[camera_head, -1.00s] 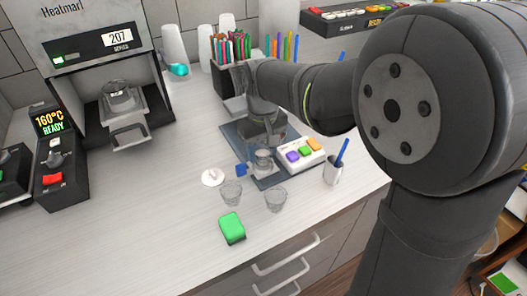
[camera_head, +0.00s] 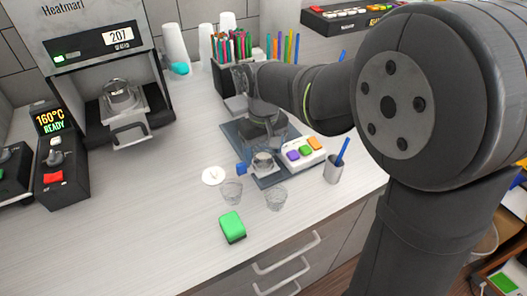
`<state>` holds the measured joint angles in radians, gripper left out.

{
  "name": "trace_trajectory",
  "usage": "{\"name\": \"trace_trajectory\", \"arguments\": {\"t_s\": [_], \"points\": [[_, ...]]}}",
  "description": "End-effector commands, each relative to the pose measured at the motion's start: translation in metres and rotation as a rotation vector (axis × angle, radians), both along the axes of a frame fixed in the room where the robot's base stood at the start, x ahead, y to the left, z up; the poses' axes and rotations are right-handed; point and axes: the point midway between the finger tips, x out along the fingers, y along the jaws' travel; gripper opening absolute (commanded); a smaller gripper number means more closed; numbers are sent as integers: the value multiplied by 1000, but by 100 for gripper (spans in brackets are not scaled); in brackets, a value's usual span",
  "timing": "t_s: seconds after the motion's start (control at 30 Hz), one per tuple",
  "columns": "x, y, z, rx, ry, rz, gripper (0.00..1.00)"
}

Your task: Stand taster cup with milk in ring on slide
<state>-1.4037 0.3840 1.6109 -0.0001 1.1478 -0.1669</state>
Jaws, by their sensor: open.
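The sealing machine (camera_head: 100,40) stands at the back left, with its slide (camera_head: 130,131) pulled out at the front. A metal ring (camera_head: 121,98) sits on the slide. A small clear cup with pale contents (camera_head: 263,164) stands on the dark blue-grey mat; it looks like the taster cup with milk. My gripper (camera_head: 264,149) points down just above and around this cup, open. Its fingers partly hide the cup, and I cannot tell whether they touch it. Two other clear cups, left (camera_head: 231,191) and right (camera_head: 275,198), stand in front on the counter and look empty.
The counter between mat and machine is clear.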

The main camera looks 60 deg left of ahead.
Motion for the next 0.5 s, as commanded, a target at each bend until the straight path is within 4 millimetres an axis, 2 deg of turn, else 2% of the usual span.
{"name": "trace_trajectory", "arguments": {"t_s": [0.3, 0.5], "points": [[0, 1, 66, 6, -1, 0, 69], [0, 1, 100, 4, -1, 0, 69]]}}
